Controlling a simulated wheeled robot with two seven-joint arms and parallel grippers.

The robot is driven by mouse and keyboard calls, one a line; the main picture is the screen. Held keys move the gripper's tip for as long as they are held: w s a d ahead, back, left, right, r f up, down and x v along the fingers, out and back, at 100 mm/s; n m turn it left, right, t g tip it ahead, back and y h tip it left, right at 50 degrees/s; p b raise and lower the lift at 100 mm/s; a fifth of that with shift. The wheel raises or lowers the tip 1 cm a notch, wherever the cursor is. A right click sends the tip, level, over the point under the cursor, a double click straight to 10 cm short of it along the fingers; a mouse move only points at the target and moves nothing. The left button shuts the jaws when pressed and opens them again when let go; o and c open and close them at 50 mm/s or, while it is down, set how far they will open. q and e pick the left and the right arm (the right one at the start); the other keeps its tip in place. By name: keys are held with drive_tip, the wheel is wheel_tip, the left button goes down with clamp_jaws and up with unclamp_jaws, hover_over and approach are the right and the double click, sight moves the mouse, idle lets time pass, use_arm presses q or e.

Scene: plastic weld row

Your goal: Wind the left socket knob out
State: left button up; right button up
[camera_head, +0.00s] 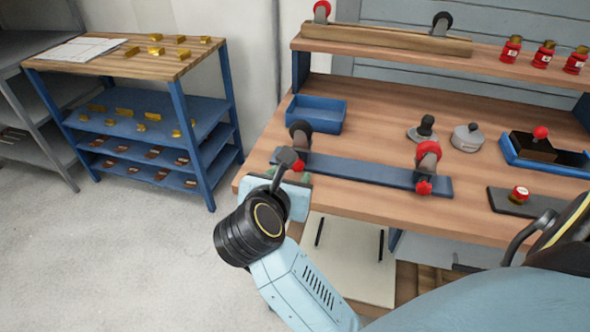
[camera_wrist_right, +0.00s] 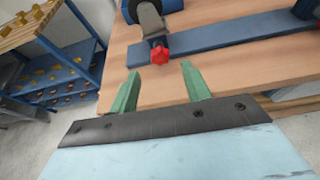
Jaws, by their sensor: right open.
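The left socket knob is a small red star-shaped knob (camera_head: 298,165) at the left end of the blue bar (camera_head: 358,172), below a grey and black fitting (camera_head: 300,136). It also shows in the right wrist view, where the red knob (camera_wrist_right: 160,52) faces me on a grey shaft. My right gripper (camera_wrist_right: 160,68) is open, with its two green fingers apart and nothing between them. The knob appears just beyond the fingertips, roughly centred between them. In the head view the right gripper (camera_head: 296,180) is right by the knob, partly hidden by my wrist. My left gripper is not in view.
A second red knob (camera_head: 424,188) sits at the bar's right end. A blue tray (camera_head: 317,113) lies behind the bar. A blue-framed rack (camera_head: 150,110) is at left; floor between is clear.

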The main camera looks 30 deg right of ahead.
sight(295, 166)
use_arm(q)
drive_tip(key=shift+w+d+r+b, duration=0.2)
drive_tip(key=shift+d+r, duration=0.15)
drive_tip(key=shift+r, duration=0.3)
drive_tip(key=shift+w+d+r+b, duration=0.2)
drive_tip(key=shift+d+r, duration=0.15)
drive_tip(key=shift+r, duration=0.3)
use_arm(e)
drive_tip(key=shift+x, duration=2.75)
drive_tip(key=c, duration=1)
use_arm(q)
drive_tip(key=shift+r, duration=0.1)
